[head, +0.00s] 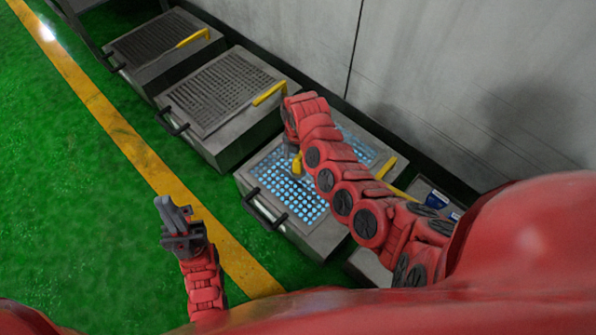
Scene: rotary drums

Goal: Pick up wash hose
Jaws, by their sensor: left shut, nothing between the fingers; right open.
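My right arm reaches over a grey box with a lit, perforated blue-white top (290,190). My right gripper (291,148) points down at its far end, mostly hidden by the arm; it is open. A small yellow piece (297,164) shows just below it, over the lit top. I cannot tell whether this is part of the wash hose or whether the fingers touch it. No length of hose is clearly visible. My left gripper (178,222) is shut and empty above the floor, left of the yellow line.
Two more grey boxes with dark grated tops (222,92) (155,42) and yellow handles stand in a row along the grey wall (440,80). Black handles (265,212) stick out in front. The green floor (70,190) at left is clear, with a yellow line (130,140).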

